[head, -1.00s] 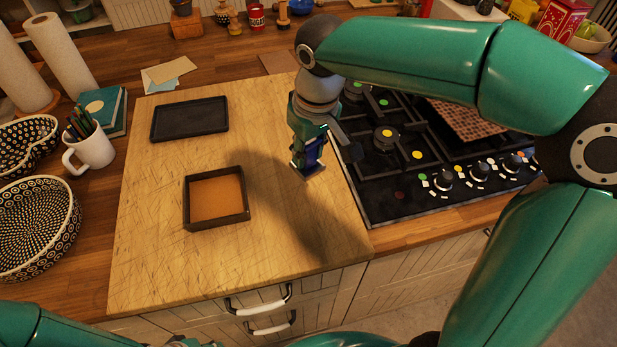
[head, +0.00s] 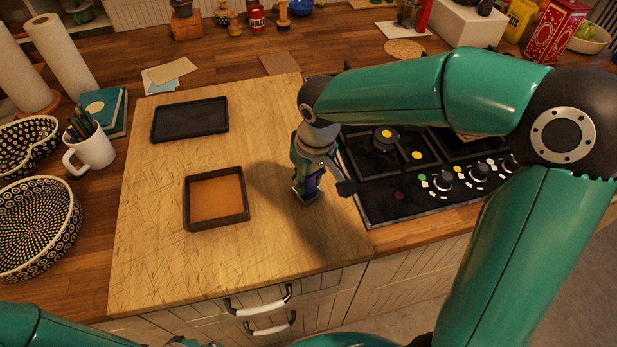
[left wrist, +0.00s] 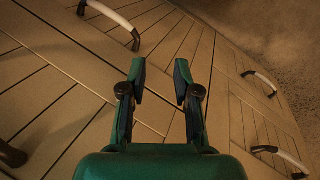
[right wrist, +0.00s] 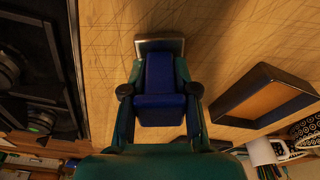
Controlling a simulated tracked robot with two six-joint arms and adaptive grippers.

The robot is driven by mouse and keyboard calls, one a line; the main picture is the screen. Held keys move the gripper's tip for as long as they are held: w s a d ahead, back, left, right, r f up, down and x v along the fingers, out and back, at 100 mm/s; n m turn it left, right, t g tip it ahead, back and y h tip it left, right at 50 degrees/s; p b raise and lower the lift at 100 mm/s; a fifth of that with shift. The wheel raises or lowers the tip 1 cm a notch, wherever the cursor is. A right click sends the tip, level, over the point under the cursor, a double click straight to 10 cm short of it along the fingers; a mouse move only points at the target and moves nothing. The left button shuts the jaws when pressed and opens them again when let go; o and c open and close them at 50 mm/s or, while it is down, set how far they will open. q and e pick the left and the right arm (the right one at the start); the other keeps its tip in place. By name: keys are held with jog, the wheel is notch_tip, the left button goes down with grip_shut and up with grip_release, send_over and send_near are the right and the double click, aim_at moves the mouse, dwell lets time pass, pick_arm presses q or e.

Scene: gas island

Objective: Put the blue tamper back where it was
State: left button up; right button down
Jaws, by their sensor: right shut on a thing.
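The blue tamper (right wrist: 160,82) is a blue block-like handle with a grey metal foot. My right gripper (head: 308,178) is shut on its handle, with one finger on each side in the right wrist view. The tamper's blue part also shows in the head view (head: 314,184), upright over the right part of the wooden board (head: 150,235). I cannot tell whether its foot touches the board. A dark square tray (head: 187,208) with an orange-brown floor is to its left, apart from it. My left gripper (left wrist: 160,78) is open and empty, in front of the drawer fronts.
A flat black tray (head: 190,119) lies at the board's back left. A gas hob (head: 400,200) with knobs borders the board on the right. A white mug (head: 92,150) of pencils and patterned bowls (head: 50,225) stand at left. The board's front is clear.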

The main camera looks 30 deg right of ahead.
aim_at(314, 196)
jog(key=c, duration=0.9)
grip_release()
jog(key=shift+f, duration=0.1)
jog(key=r, duration=0.3)
jog(key=s+r, duration=0.1)
jog(key=r, duration=0.7)
jog(key=shift+s+d+r, duration=0.1)
jog(key=shift+s+r, duration=0.05)
jog(key=shift+s, duration=0.15)
jog(key=shift+s+r, duration=0.1)
jog(key=shift+r, duration=0.35)
